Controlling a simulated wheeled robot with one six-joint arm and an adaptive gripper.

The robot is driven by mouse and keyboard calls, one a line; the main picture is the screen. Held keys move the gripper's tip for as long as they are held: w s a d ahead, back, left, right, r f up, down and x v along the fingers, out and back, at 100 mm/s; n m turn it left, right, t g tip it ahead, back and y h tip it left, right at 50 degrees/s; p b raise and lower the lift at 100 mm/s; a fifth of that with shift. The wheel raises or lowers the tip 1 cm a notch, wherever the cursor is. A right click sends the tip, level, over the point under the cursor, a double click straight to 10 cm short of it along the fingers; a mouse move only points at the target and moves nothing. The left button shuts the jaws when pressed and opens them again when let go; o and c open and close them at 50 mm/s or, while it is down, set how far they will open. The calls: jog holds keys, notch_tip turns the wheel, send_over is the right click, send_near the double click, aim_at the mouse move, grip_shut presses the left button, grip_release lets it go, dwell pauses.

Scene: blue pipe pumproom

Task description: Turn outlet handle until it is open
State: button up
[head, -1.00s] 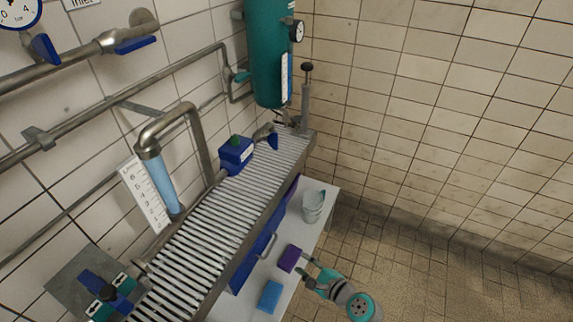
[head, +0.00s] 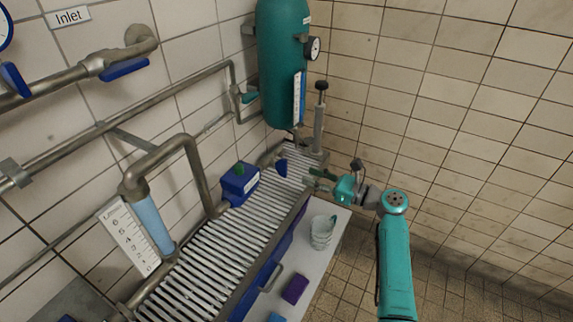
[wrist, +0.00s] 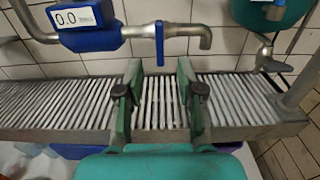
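The outlet handle (head: 282,167) is a small blue lever on the pipe past the blue meter box, above the slatted grate. In the wrist view the blue handle (wrist: 159,44) hangs straight down, across the line of the horizontal pipe. My gripper (head: 311,178) is to the right of the handle in the head view, above the grate's front edge. In the wrist view my gripper (wrist: 159,82) has its two fingers apart with nothing between them. The handle shows beyond the gap, apart from both fingers.
A blue meter box (head: 239,184) reads 0.0 in the wrist view (wrist: 75,17). The slatted grate (head: 222,247) lies below the pipe. A teal tank (head: 282,70) and hand pump (head: 319,115) stand behind.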

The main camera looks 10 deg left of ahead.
aim_at(284, 177)
jog(key=x, duration=1)
grip_shut()
